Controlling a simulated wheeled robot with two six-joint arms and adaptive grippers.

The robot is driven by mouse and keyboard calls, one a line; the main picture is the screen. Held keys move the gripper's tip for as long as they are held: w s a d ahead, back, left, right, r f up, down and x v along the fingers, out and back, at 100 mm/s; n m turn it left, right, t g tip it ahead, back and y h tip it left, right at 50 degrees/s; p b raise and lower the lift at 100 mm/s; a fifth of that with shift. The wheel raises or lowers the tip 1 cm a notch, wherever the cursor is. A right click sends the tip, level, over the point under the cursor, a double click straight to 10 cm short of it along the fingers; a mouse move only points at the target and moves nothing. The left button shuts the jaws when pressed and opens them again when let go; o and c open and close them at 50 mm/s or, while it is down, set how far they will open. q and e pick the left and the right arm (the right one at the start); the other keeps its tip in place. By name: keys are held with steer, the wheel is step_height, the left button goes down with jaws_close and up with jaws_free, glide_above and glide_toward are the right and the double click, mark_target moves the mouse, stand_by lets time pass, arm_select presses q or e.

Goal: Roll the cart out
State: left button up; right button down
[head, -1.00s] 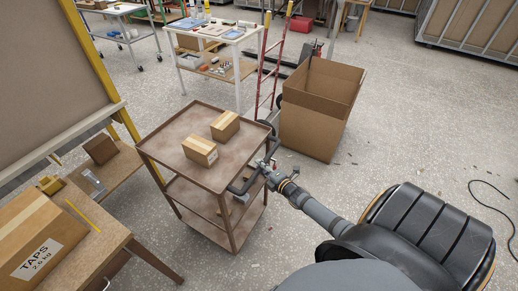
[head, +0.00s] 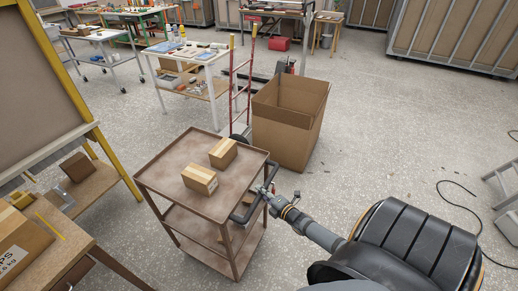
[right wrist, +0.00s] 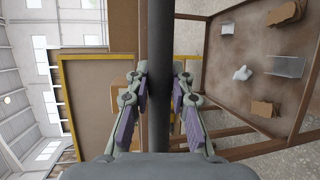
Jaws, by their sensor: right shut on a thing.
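The brown three-tier cart (head: 164,176) stands on the floor in the middle of the head view. Two taped cardboard boxes, one nearer (head: 200,179) and one farther (head: 223,152), lie on its top shelf. My right gripper (head: 267,192) is at the cart's right side, shut on its dark handle (head: 243,212). In the right wrist view the fingers (right wrist: 160,92) close on either side of the dark handle bar (right wrist: 161,45). A cart shelf (right wrist: 235,95) with several small items shows at the right there. My left gripper is out of view.
A large open carton (head: 285,128) stands just behind the cart's right side, near a red ladder-like frame (head: 233,85). A wooden bench (head: 85,252) with a carton (head: 22,240) is at lower left. Open floor (head: 400,140) lies right; a black cable (head: 462,205) lies there.

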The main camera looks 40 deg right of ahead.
steer(key=shift+s, duration=0.1)
stand_by(0.4)
steer(key=c, duration=1.2)
jaws_free()
steer(key=shift+o, duration=0.2)
steer(key=s+r, duration=0.2)
steer(key=s, duration=0.9)
steer(key=shift+s, duration=0.35)
